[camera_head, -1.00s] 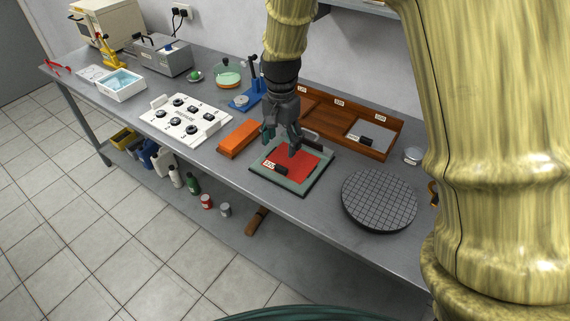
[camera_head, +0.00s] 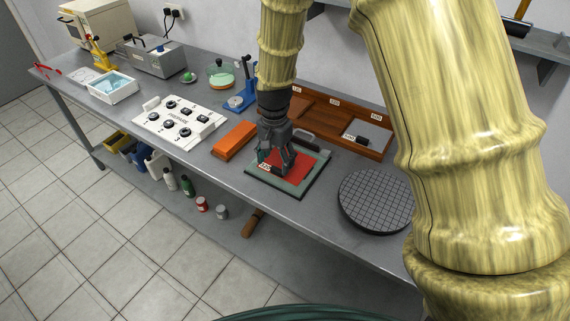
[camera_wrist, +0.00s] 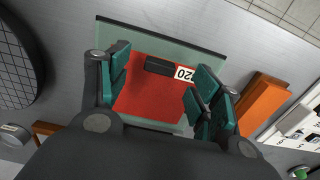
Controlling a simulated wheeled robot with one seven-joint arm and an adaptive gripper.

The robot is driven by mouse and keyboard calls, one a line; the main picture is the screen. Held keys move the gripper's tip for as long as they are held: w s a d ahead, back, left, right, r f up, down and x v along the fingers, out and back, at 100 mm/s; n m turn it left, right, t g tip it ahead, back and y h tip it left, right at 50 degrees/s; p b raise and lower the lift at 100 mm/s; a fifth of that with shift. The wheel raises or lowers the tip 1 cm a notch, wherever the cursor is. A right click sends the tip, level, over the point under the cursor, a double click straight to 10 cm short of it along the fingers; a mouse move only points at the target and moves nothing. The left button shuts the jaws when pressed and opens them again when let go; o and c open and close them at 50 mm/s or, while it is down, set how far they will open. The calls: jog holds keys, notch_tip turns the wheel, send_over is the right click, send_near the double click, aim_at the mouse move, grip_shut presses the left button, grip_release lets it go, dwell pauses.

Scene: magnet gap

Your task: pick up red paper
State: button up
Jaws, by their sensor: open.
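The red paper (camera_head: 297,168) lies flat on a green-grey framed plate (camera_head: 285,190) on the bench. I cannot tell whether the fingertips touch the paper. My gripper hides part of the paper in the head view.
An orange block (camera_head: 235,140) lies left of the plate. A round dark gridded disc (camera_head: 375,200) is to the right. A wooden tray (camera_head: 318,118) with compartments stands behind. A white panel with black knobs (camera_head: 180,122) is further left.

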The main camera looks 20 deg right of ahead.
aim_at(276, 170)
jog(key=shift+w+f+p, duration=0.15)
jog(key=shift+f+p, duration=0.75)
jog(key=shift+f, duration=1.5)
jog(key=c, duration=0.9)
